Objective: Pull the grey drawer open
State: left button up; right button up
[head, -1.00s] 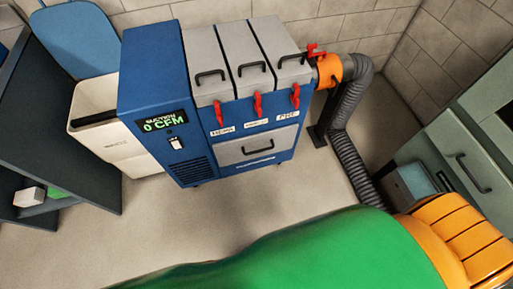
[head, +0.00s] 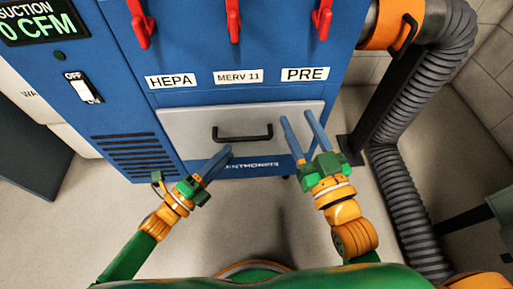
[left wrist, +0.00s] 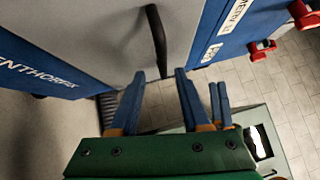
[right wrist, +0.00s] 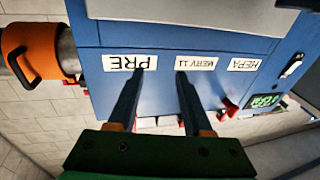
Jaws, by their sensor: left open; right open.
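The grey drawer (head: 185,125) is in the lower front of the blue cabinet and looks shut. Its black bar handle (head: 243,133) shows in the head view and in the left wrist view (left wrist: 157,40). My left gripper (head: 224,154) is open and empty, just below and left of the handle; in its wrist view the handle lies ahead, in line with the gap between the fingertips (left wrist: 160,73). My right gripper (head: 297,116) is open and empty, right of the handle. Its wrist view shows part of the drawer front (right wrist: 180,12) and the labels upside down, not the handle.
The blue cabinet (head: 120,115) carries red latches (head: 233,20) above the HEPA, MERV 11 and PRE labels. A grey hose (head: 400,190) with an orange collar (head: 395,22) runs down on the right. The floor (head: 90,215) in front of the cabinet is clear.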

aim_at(241, 137)
pick_arm(q)
jog(key=b+x, duration=0.1)
jog(key=x, duration=0.5)
jog(key=shift+w+d+r, duration=0.1)
jog(key=shift+w+r, duration=0.1)
jog(key=shift+w, duration=0.05)
pick_arm(e)
jog(key=s+r+n+t+y, duration=0.1)
jog(key=s+r+t, duration=0.3)
jog(key=r, duration=0.6)
jog(key=shift+s+a+r+t+y, duration=0.2)
jog(key=shift+a+t+y, duration=0.25)
jog(key=shift+t+y, duration=0.5)
pick_arm(q)
grip_shut()
